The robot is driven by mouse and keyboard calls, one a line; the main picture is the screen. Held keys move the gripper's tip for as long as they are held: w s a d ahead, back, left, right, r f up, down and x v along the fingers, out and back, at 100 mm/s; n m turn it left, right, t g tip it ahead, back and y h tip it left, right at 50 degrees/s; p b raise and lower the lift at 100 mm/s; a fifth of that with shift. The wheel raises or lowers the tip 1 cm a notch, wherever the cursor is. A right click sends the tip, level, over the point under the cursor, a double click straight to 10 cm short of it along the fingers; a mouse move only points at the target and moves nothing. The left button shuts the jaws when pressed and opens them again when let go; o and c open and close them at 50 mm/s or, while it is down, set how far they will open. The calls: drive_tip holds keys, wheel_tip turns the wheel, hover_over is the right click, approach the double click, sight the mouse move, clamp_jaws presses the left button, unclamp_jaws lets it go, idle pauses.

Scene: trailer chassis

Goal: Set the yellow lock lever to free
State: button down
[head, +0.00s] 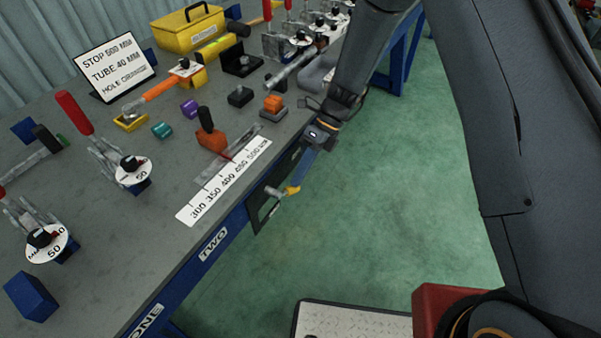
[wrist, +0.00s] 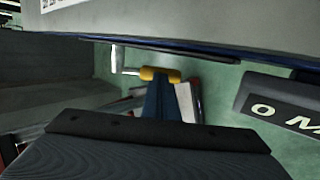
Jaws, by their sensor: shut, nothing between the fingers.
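The yellow lock lever (head: 293,190) shows just off the bench's front edge in the head view, with a yellow grip on a bent bare-metal rod. In the wrist view the yellow grip (wrist: 150,73) lies crosswise, with the metal rod running off to its left. My gripper (head: 300,174) has its blue fingers shut and empty, pointing down with their tips at the yellow grip. The fingers (wrist: 163,92) overlap the grip in the wrist view; I cannot tell whether they touch it. No readable mark shows the lever's setting.
The grey bench (head: 75,215) carries clamps, blocks and a length scale (head: 225,182). A dark plate (head: 259,216) hangs at its front edge beside the lever. A sign (head: 115,64) stands at the back left.

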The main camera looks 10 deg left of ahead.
drive_tip(key=shift+s+a+f, duration=0.1)
drive_tip(key=shift+s+f, duration=0.1)
drive_tip(key=shift+f, duration=1)
drive_tip(key=shift+r, duration=0.1)
drive_tip(key=shift+w+r, duration=0.15)
drive_tip(key=w+d+r+b, duration=0.2)
drive_tip(key=w+d+r, duration=0.45)
drive_tip(key=w, duration=0.25)
drive_tip(key=m+y+p, duration=0.1)
drive_tip(key=m+y, duration=0.1)
drive_tip(key=y, duration=0.3)
approach(297, 190)
drive_tip(key=p+x, duration=0.4)
drive_tip(key=x, duration=0.4)
drive_tip(key=shift+r, duration=0.1)
